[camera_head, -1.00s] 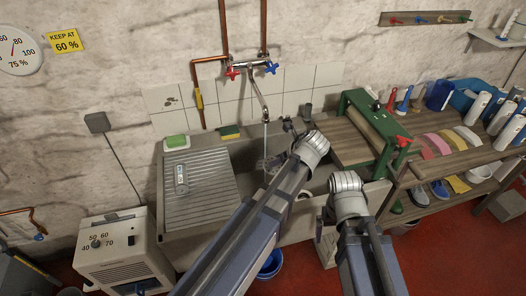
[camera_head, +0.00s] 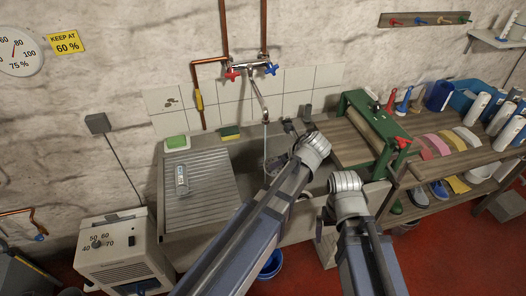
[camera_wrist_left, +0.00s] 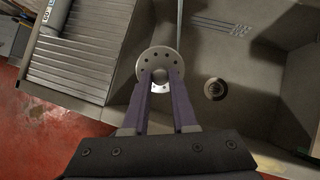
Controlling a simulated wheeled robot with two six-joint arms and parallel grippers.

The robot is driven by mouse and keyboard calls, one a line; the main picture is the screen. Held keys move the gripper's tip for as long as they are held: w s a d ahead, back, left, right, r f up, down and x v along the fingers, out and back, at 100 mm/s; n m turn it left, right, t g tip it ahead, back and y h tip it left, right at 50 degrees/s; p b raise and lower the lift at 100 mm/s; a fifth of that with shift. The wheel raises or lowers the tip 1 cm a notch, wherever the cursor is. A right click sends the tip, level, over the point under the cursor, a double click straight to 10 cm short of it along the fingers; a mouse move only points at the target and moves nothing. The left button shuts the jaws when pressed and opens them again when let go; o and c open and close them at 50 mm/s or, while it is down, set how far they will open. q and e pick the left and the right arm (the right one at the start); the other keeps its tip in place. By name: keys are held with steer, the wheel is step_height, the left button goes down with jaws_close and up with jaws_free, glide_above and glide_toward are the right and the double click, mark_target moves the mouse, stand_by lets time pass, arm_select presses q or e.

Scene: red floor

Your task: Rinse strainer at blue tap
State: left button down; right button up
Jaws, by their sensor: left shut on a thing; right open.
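The strainer (camera_wrist_left: 172,57), a pale round disc with holes, is held between the purple fingers of my left gripper (camera_wrist_left: 160,82), which is shut on it. My left gripper (camera_head: 276,165) reaches into the sink (camera_head: 243,152), and its arm partly hides it. The blue tap (camera_head: 271,69) is on the right of the wall mixer, beside a red one (camera_head: 232,74). A thin water stream (camera_head: 265,137) falls from the spout; in the left wrist view it reaches the strainer's upper edge. My right gripper (camera_head: 327,214) is at the sink's front right, open and mostly hidden.
A ribbed drainboard (camera_head: 205,183) lies left of the basin. The drain (camera_wrist_left: 215,89) is right of the strainer. A green-framed roller press (camera_head: 365,130) stands at the right. A blue bucket (camera_head: 271,264) is on the floor below.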

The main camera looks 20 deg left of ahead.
arm_select(q)
steer(key=s+d+r+p, duration=0.2)
steer(key=s+r+p, duration=0.1)
steer(key=shift+s+d+r, duration=0.1)
steer(key=shift+d+r, duration=0.15)
steer(key=shift+d, duration=0.15)
stand_by(0.5)
